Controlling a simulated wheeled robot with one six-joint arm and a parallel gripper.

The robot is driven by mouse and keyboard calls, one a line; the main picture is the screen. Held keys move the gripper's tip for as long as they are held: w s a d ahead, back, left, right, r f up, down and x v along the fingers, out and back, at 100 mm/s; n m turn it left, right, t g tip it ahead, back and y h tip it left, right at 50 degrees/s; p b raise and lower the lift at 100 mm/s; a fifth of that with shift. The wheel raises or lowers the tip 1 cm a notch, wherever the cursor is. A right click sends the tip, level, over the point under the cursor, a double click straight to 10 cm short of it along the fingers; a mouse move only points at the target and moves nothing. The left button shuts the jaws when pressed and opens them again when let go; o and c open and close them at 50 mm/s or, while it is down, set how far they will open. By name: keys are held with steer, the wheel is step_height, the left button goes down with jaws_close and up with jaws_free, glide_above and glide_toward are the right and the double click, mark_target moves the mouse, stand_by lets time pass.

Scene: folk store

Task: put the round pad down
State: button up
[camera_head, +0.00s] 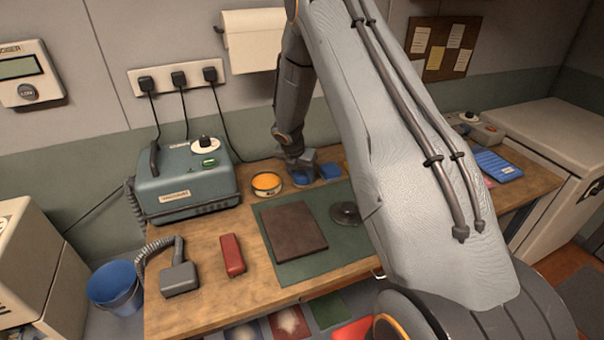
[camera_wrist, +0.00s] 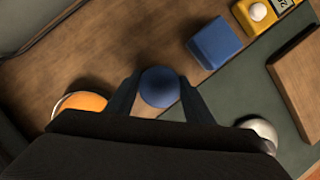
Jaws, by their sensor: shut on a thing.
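The round pad (camera_wrist: 159,87) is blue and sits between the two fingers of my gripper (camera_wrist: 158,96) in the wrist view. My gripper is shut on it. In the head view my gripper (camera_head: 301,162) is low over the back of the wooden bench (camera_head: 200,271), with the blue pad (camera_head: 301,179) just under it. The pad is near the back edge of the green mat (camera_head: 327,230). I cannot tell whether its underside touches the bench or mat.
An orange-filled round tin (camera_head: 266,184) stands left of the pad. A blue block (camera_head: 329,171) stands to its right. A brown slab (camera_head: 293,232) and a dark round object (camera_head: 345,213) lie on the mat. A teal machine (camera_head: 190,180) stands at left. My arm hides part of the bench.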

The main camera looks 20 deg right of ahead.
steer(key=shift+f, duration=0.1)
steer(key=o, duration=0.9)
steer(key=shift+r, duration=0.35)
steer(key=b+v, duration=0.3)
steer(key=v, duration=0.8)
steer(key=s+a+r+m+y, duration=0.1)
steer(key=s+a+r+m, duration=0.1)
steer(key=s+m, duration=0.7)
steer(key=s+a+r+m+g+y, duration=0.1)
steer(key=s+a+m, duration=0.3)
steer(key=s+m, duration=0.5)
steer(key=s+a+r+m+y, duration=0.1)
steer(key=s+a+r+m, duration=0.1)
steer(key=s+m, duration=0.7)
steer(key=shift+s+a+r+g, duration=0.1)
steer(key=shift+s+a, duration=0.15)
steer(key=shift+s, duration=0.35)
steer(key=shift+s+a+r+g, duration=0.1)
steer(key=shift+s+a, duration=0.2)
steer(key=shift+s, duration=0.25)
steer(key=shift+s+a+r+g, duration=0.1)
steer(key=shift+s+a, duration=0.15)
steer(key=shift+s, duration=0.35)
